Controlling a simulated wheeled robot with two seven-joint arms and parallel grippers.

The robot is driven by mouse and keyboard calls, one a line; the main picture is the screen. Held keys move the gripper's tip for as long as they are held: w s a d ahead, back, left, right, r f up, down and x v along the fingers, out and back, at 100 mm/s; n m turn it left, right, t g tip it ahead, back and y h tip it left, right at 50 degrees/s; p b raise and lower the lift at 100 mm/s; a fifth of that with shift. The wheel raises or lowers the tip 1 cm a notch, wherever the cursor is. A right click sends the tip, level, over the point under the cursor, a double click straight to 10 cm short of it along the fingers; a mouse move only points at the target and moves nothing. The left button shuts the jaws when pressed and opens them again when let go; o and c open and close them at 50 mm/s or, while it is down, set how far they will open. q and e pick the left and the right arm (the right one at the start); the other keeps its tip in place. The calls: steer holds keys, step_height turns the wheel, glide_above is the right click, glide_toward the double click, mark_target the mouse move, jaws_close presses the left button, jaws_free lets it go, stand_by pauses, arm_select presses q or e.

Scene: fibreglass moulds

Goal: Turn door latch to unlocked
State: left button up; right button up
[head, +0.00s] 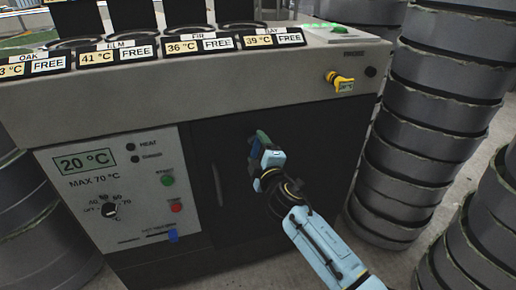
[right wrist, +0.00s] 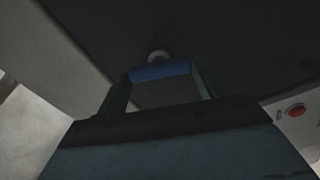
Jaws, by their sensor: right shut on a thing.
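The dark door (head: 310,150) fills the front of the grey machine, with a thin upright handle (head: 218,185) near its left edge. My right gripper (head: 258,141) is at the door's upper part, right of that handle. In the right wrist view, my two fingers sit on either side of a blue latch piece (right wrist: 160,72), shut on it. A pale round piece (right wrist: 158,56) shows just beyond it on the dark surface. In the head view the gripper mostly hides the latch, so its angle is hard to tell. My left gripper is not in view.
Left of the door is a control panel (head: 75,205) with a 20 °C display, a dial and green and red buttons. A yellow valve handle (head: 340,81) sticks out at upper right. Stacked grey rings (head: 425,130) stand close on the right.

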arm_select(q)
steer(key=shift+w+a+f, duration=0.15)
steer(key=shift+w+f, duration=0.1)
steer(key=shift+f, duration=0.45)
arm_select(e)
steer(key=shift+n, duration=1.6)
arm_select(q)
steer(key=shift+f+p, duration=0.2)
steer(key=shift+p, duration=0.1)
arm_select(e)
steer(key=shift+f, duration=0.1)
steer(key=o, duration=1)
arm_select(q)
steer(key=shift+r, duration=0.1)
arm_select(e)
steer(key=shift+s, duration=0.1)
